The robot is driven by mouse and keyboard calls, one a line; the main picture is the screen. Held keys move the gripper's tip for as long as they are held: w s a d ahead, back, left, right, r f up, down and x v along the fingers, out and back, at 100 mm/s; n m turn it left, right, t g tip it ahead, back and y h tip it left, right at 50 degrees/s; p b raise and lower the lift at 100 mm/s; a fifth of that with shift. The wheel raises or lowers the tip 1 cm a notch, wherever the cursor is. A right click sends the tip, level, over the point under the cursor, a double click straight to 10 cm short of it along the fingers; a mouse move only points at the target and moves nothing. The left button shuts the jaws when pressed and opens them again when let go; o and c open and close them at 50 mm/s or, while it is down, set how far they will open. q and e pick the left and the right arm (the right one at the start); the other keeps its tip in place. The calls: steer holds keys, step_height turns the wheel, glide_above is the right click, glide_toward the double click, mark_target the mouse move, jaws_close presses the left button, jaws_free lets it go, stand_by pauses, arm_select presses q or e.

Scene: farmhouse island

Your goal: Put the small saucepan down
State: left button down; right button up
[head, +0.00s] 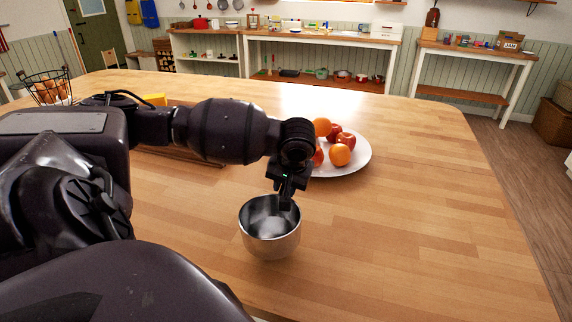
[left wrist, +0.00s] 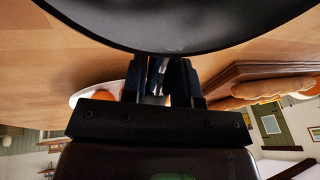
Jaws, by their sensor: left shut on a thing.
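The small saucepan (head: 270,243) is a round, silvery metal pot, upright and empty, over the wooden island top in the head view. My left gripper (head: 287,199) points down at its far rim and is shut on it; the fingers hide the part they grip, and no handle shows clearly. In the left wrist view the saucepan (left wrist: 175,28) fills the top as a large dark curve, just beyond the gripper fingers (left wrist: 160,68). I cannot tell whether its base touches the wood. My right gripper is not in view.
A white plate (head: 356,165) of apples and oranges stands just behind the gripper. A wooden board (head: 185,156) lies behind my arm; bread (left wrist: 262,88) shows on it in the left wrist view. A wire basket (head: 47,87) stands far left. The island top is clear to the right.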

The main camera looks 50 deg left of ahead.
arm_select(q)
step_height(320, 180, down, 4)
steer(key=shift+r, duration=0.1)
steer(key=c, duration=0.9)
jaws_free()
steer(key=shift+r, duration=0.1)
steer(key=p+v, duration=0.1)
steer(key=v, duration=1.1)
